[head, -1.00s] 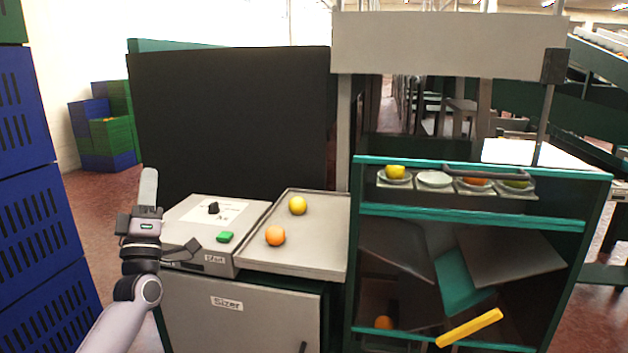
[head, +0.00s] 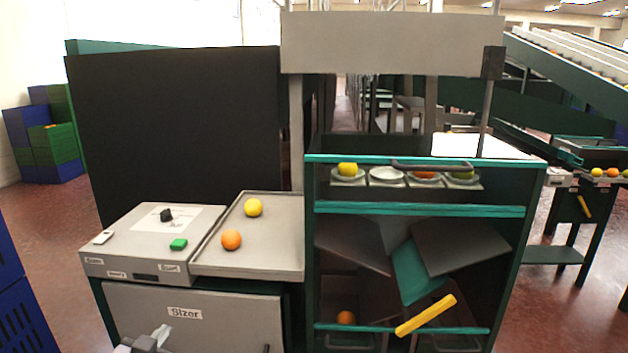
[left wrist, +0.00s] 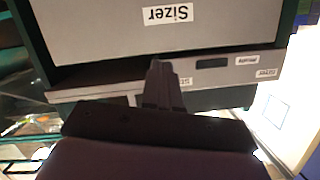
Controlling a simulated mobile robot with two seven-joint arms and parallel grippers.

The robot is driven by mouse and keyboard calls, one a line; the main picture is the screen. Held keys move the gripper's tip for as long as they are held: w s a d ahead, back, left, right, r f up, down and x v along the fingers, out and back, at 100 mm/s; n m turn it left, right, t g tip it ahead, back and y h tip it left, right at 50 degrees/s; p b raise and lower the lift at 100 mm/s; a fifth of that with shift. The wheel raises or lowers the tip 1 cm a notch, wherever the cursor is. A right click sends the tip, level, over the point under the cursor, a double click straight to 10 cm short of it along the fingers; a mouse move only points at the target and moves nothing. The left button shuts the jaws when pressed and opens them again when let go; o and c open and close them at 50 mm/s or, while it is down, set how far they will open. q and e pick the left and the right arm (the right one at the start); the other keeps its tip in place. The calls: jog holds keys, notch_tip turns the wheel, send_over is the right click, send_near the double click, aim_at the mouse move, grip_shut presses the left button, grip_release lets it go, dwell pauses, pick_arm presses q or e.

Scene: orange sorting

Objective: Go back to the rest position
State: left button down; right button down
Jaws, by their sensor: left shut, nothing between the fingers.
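My left gripper (head: 160,335) shows only in part at the bottom left of the head view, low in front of the sizer cabinet (head: 225,310). In the left wrist view my gripper fingers (left wrist: 160,75) are together and hold nothing. The sizer's front and its label appear upside down beyond them in that view. My right gripper is in neither view.
The sizer's control box (head: 145,240) has a green button (head: 178,244). A tray (head: 275,260) beside it holds a yellow fruit (head: 253,207) and an orange (head: 231,239). A green-framed rack (head: 415,209) stands right. Blue crates (head: 20,310) stand at the left edge.

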pick_arm(q)
jog(key=s+d+f+g, duration=0.1)
jog(key=s+d+f, duration=0.2)
jog(key=s, duration=0.6)
jog(key=s+d+f+g+h, duration=0.1)
jog(key=s+d+f+g, duration=0.1)
jog(key=s+f, duration=0.4)
jog(key=s+d+f+n+g+h, duration=0.1)
jog(key=s+d+f, duration=0.4)
jog(key=s, duration=0.8)
jog(key=shift+s+f+g, duration=0.15)
jog(key=shift+s+g, duration=0.05)
jog(key=shift+g, duration=0.1)
jog(key=shift+d, duration=0.1)
